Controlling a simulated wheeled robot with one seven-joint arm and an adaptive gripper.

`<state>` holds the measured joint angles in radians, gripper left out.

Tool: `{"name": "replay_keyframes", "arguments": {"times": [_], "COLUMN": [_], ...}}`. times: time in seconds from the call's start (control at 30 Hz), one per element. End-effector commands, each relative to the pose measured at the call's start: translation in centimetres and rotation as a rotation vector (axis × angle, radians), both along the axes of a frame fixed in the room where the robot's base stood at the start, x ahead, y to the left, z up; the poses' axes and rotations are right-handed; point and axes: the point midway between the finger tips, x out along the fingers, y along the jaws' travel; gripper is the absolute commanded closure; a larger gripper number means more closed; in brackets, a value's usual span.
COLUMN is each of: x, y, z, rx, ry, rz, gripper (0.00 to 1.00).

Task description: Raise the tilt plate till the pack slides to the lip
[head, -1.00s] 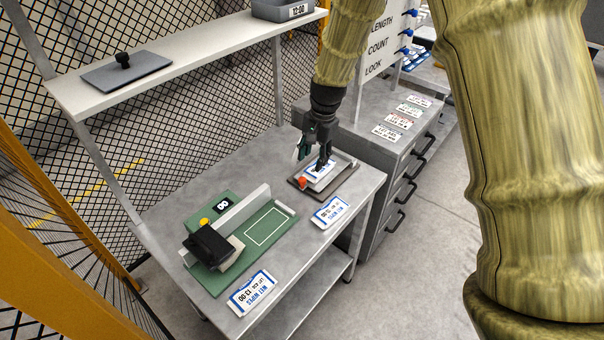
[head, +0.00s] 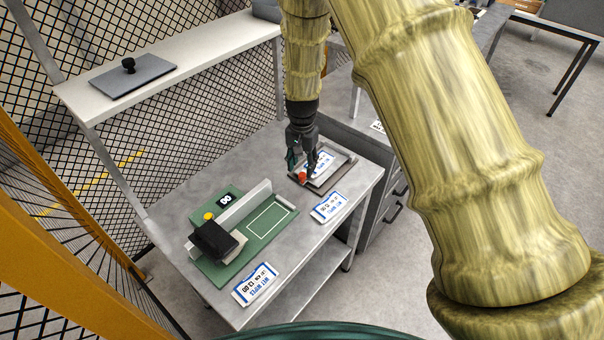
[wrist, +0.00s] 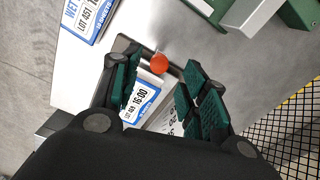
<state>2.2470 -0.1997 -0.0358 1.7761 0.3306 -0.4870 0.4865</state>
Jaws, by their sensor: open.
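The tilt plate (head: 345,170) is a grey tray-like plate at the table's right end, lying about flat. A white and blue pack (head: 321,161) lies on it, partly hidden by my gripper; its 16:00 label (wrist: 144,97) shows in the wrist view. An orange-red knob (head: 302,177) sits at the plate's near-left edge. My gripper (head: 303,165) points down just over that side. In the wrist view my gripper (wrist: 162,75) has its green-padded fingers apart, with the knob (wrist: 159,62) showing between their tips. I cannot tell whether they touch it.
Wet-wipes packs lie in front of the plate (head: 328,207) and at the near table edge (head: 255,285). A green board (head: 285,226) with a grey fence and black block stands left. A shelf (head: 180,75) runs behind; drawers (head: 392,190) stand right.

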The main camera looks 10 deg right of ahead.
Motion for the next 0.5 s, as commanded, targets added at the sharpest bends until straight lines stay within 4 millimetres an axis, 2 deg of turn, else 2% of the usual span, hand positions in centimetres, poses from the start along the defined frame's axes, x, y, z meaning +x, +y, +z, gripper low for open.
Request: {"name": "replay_keyframes", "arguments": {"times": [0.23,0.5], "x": [-0.1,0.0], "y": [0.0,0.0], "z": [-2.9,-5.0], "rx": [0.0,0.001], "ry": [0.003,0.001], "rz": [0.0,0.0], "gripper": [0.56,0.56]}}
